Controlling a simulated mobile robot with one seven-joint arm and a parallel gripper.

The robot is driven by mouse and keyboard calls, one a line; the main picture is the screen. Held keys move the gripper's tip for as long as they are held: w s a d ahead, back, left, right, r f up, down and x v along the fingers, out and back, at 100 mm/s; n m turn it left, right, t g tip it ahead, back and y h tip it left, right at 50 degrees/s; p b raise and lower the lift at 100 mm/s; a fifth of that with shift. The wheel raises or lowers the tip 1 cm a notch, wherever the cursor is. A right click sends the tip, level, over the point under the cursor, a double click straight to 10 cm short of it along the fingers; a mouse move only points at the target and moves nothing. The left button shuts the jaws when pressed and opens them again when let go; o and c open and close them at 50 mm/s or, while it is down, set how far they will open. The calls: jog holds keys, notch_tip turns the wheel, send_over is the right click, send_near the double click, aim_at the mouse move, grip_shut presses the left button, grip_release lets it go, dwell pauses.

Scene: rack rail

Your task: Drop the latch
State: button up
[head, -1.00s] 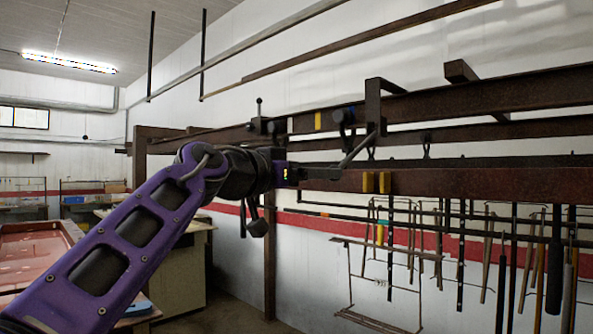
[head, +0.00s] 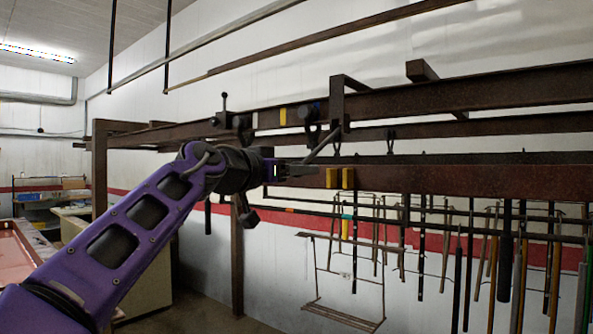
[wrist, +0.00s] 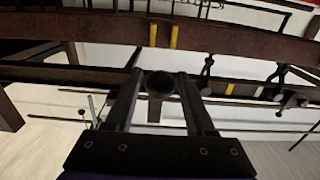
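The latch seems to be the slanted grey bar (head: 322,146) by the dark upright bracket on the rack rail in the head view. Its upper end is near the bracket and its lower end is close to my fingertips. My gripper (head: 305,170) reaches in from the left, just left of two yellow blocks (head: 340,178). In the wrist view, a round black knob (wrist: 160,83) appears between the two spread fingers of my gripper (wrist: 160,88), with a gap on each side. I cannot tell whether the knob belongs to the latch or how deep it lies.
Dark steel rails (head: 440,181) run across to the right. A black-knobbed lever (head: 224,108) stands on the rail at left. Tools (head: 505,270) and a wire frame (head: 345,270) hang below. A cabinet (head: 130,262) is at lower left.

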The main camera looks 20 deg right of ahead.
jog(key=c, duration=0.6)
jog(key=w+d+f+b, duration=0.1)
jog(key=w+d+f, duration=0.4)
jog(key=d, duration=0.2)
jog(key=w+d+f+b, duration=0.1)
jog(key=w+d+f, duration=0.4)
jog(key=d, duration=0.2)
jog(key=shift+w+d, duration=0.3)
dwell(1.4)
jog(key=o, duration=1.1)
